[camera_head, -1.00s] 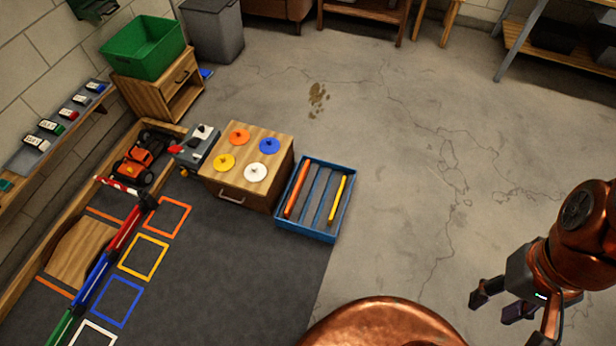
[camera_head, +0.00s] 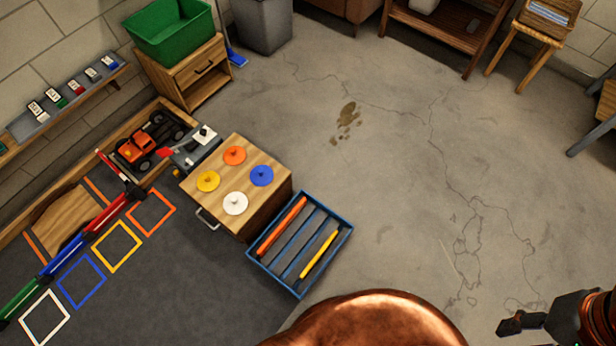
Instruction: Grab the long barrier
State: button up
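A blue open tray (camera_head: 342,243) with slots lies on the floor beside the wooden cabinet. It holds an orange bar (camera_head: 282,226) along its left side and a yellow bar (camera_head: 319,254) towards its right. The orange bar looks a little longer and thicker than the yellow one. A striped red, blue and green barrier line (camera_head: 70,252) also runs along the left side of the mat. My gripper (camera_head: 512,326) is at the lower right edge, empty, well apart from the tray. Its dark fingers partly overlap in this view but look open.
The wooden cabinet (camera_head: 226,222) with coloured discs stands left of the tray. An orange toy truck (camera_head: 146,146) sits in a wooden-edged bay behind. Coloured squares mark the dark mat (camera_head: 190,290). The concrete floor (camera_head: 400,180) right of the tray is clear.

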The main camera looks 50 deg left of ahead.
aim_at(287, 222)
jog(key=i, duration=1)
jog(key=u, duration=4.05)
